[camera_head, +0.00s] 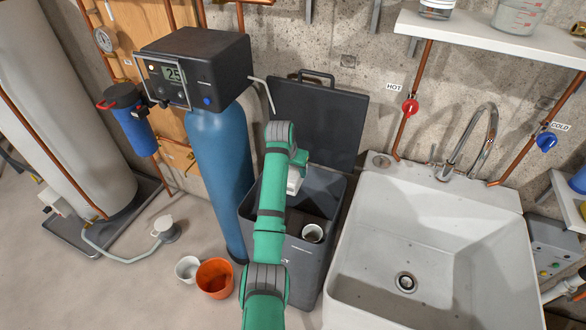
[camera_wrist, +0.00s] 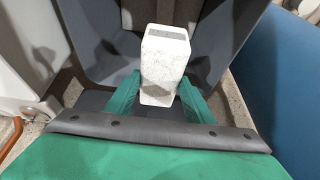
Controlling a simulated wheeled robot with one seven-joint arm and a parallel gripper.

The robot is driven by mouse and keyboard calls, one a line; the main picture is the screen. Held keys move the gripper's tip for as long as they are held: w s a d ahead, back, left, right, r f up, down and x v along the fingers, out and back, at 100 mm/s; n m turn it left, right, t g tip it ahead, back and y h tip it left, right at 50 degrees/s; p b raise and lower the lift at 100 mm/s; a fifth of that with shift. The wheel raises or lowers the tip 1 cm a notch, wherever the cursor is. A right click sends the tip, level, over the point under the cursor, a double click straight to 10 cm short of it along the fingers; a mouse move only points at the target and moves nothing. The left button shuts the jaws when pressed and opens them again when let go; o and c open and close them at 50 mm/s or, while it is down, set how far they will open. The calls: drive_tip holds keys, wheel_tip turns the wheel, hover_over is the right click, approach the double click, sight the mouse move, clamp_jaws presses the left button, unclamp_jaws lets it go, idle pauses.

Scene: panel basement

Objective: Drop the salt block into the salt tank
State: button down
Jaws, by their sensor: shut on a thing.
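The salt block (camera_wrist: 163,68) is a white block with a grey patch on its end. In the wrist view it sits between the two green fingers of my gripper (camera_wrist: 160,92), which is shut on it. In the head view the block (camera_head: 294,184) shows just past my green arm, over the opening of the salt tank (camera_head: 330,255). The tank is a dark grey open bin with its lid (camera_head: 318,118) raised against the wall. My arm hides part of the tank's left side and most of my gripper. I cannot tell the block's exact height above the tank's inside.
A white sink (camera_head: 440,250) stands close to the tank's right. A blue cylinder (camera_head: 218,165) with a dark control head (camera_head: 200,65) stands to its left. An orange bucket (camera_head: 215,278) and a white cup (camera_head: 187,268) are on the floor. A round well (camera_head: 312,233) is inside the tank.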

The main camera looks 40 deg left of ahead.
drive_tip(key=shift+w+r, duration=0.1)
drive_tip(key=shift+w, duration=0.05)
drive_tip(key=c, duration=1.2)
unclamp_jaws()
drive_tip(key=shift+d, duration=0.15)
drive_tip(key=o, duration=0.4)
drive_tip(key=shift+o, duration=0.2)
drive_tip(key=shift+s, duration=0.2)
drive_tip(key=a+v, duration=0.1)
drive_tip(key=v, duration=0.9)
drive_tip(key=shift+s+d+r, duration=0.2)
drive_tip(key=shift+d+r, duration=0.15)
drive_tip(key=shift+d, duration=0.1)
